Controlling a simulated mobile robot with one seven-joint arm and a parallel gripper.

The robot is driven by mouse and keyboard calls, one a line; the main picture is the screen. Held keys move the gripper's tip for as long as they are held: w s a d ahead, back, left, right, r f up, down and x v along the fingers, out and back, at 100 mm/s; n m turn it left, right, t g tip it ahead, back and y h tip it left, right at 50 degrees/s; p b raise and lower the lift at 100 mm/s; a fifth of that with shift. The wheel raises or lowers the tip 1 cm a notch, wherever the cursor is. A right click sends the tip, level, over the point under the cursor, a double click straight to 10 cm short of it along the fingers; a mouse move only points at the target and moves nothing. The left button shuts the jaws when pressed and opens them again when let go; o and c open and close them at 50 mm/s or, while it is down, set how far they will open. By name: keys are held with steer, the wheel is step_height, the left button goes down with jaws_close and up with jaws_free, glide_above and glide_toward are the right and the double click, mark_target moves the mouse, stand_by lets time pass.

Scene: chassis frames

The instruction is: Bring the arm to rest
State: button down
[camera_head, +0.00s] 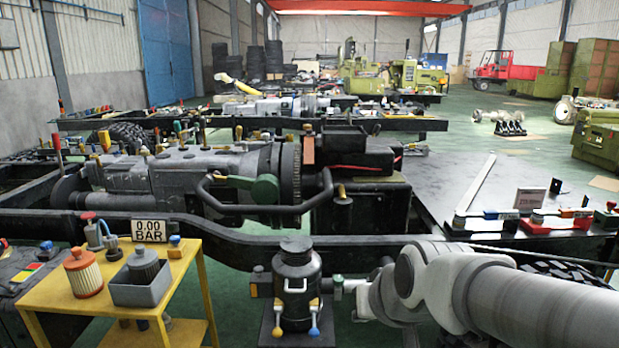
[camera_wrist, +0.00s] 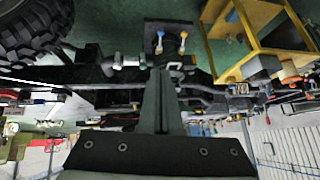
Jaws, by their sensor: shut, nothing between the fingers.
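My arm (camera_head: 540,305), white and grey, reaches in from the lower right of the head view and ends beside the dark chassis rail. The fingers are not clearly made out there. In the wrist view my gripper (camera_wrist: 163,76) shows as two dark fingers pressed together with nothing between them. They point toward the chassis, which appears upside down. A black canister (camera_head: 297,285) with blue and yellow levers stands just left of my arm's end. The levers also show above the fingertips in the wrist view.
A dark table (camera_head: 440,185) at the right holds small parts. A tire (camera_wrist: 30,30) is close by in the wrist view.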

steer(key=s+d+r+g+h, duration=0.2)
steer(key=s+d, duration=0.4)
steer(key=s, duration=0.7)
step_height(320, 180, up, 20)
steer(key=w+p, duration=0.1)
steer(key=p, duration=1.9)
steer(key=shift+a, duration=0.15)
